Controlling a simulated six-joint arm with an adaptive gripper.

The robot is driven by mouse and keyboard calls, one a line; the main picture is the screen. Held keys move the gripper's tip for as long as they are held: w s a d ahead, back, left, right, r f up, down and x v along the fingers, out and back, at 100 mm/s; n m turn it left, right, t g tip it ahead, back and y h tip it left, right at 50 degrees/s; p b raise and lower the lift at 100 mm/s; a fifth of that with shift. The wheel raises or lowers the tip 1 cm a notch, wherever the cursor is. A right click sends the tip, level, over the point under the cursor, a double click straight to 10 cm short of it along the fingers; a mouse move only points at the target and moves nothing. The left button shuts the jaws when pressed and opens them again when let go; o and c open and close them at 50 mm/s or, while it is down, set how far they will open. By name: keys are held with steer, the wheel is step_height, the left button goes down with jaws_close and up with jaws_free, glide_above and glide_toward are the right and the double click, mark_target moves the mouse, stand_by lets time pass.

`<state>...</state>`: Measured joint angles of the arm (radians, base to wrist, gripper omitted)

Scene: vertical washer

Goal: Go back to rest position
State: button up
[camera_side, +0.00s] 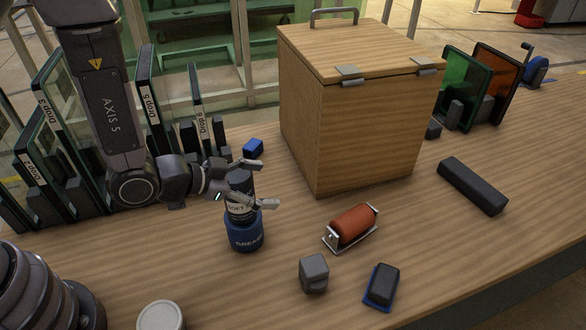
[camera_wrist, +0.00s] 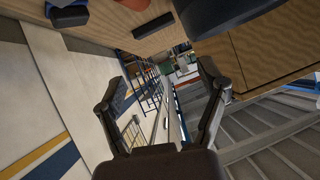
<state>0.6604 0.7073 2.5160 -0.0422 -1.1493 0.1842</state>
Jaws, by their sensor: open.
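My gripper (camera_side: 257,183) is open, at the left middle of the side view, level with a dark container marked SOFT (camera_side: 240,207). This container stands upright on a blue container marked GREASE (camera_side: 244,235). One finger shows behind the dark container and one in front in the side view; I cannot tell whether they touch it. In the wrist view the gripper (camera_wrist: 163,78) is spread wide, with only distant background between its fingers. A large dark blue shape (camera_wrist: 215,15), probably one of these containers, is close at the top of that view.
A wooden box (camera_side: 355,120) with a hinged lid stands behind. Labelled panels (camera_side: 150,100) stand at left, close to my arm. A red roller (camera_side: 352,225), a grey block (camera_side: 314,273), a blue-black block (camera_side: 381,287) and a dark bar (camera_side: 472,186) lie on the wooden table (camera_side: 440,235).

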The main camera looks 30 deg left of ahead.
steer(key=s+a+r+n+g+y, duration=0.1)
steer(key=a+r+n+y, duration=0.35)
steer(key=a+r, duration=1.05)
steer(key=s+a+r+n+g+y, duration=0.1)
steer(key=s+a+r+n, duration=0.1)
steer(key=s+a, duration=0.3)
steer(key=s+a+r+n+g+y, duration=0.1)
steer(key=s+a+r, duration=0.3)
steer(key=s, duration=0.9)
steer(key=shift+s+a+r+n+g, duration=0.2)
steer(key=shift+a+r+n+g, duration=0.1)
steer(key=shift+a+n+g, duration=0.55)
steer(key=shift+a+y, duration=0.15)
steer(key=shift+y, duration=0.1)
